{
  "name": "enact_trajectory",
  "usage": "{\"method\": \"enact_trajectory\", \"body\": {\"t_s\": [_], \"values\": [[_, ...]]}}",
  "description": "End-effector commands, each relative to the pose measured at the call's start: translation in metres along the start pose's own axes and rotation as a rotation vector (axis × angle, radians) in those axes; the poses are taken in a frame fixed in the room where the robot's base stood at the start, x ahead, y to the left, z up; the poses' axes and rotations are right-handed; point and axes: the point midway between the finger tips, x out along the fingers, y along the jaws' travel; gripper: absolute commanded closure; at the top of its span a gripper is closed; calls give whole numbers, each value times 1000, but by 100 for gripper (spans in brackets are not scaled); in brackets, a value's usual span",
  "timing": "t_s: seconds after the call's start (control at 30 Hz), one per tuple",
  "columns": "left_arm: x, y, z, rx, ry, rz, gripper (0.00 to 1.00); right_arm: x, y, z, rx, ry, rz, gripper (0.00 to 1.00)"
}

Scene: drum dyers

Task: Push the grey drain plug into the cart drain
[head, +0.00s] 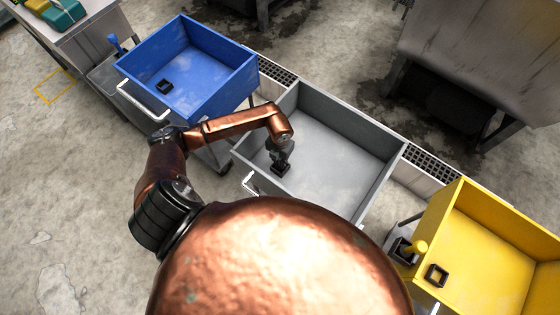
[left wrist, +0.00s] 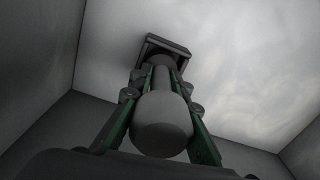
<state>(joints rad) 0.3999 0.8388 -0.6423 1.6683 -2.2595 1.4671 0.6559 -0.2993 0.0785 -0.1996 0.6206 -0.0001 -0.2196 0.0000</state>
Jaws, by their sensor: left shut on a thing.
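The grey cart (head: 345,140) stands in the middle, an open tray with a pale floor. Its drain is a dark square collar (left wrist: 178,45) on the tray floor near the left corner; in the head view it shows just under my gripper. My left gripper (head: 282,157) points down into the tray, its fingers shut around the grey drain plug (left wrist: 160,125). The plug has a rounded grey knob and a narrower stem that lines up with the collar. Its far end is at the collar's opening; I cannot tell how deep it sits. My right gripper is not in view.
A blue cart (head: 215,62) with a square drain collar (head: 165,86) stands at the left. A yellow cart (head: 500,240) with a collar (head: 436,275) stands at the right, a yellow plug (head: 419,247) beside it. The grey tray's walls surround my gripper.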

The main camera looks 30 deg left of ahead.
Motion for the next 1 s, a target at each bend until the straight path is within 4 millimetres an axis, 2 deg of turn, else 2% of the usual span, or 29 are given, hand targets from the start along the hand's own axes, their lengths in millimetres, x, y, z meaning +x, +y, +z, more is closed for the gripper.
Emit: {"method": "enact_trajectory", "body": {"t_s": [0.1,0.13,0.37,0.6,0.73,0.87,1.0], "values": [[4,0,0,0,0,0,100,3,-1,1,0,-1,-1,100],[3,0,0,0,0,0,81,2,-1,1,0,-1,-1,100],[3,0,0,0,0,0,66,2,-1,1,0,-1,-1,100],[2,0,0,0,0,0,66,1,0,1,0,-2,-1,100],[-5,0,1,0,-2,0,66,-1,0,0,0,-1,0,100],[-24,0,2,1,-4,1,66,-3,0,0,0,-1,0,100],[-55,1,2,1,-5,1,66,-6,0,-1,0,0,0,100]]}}
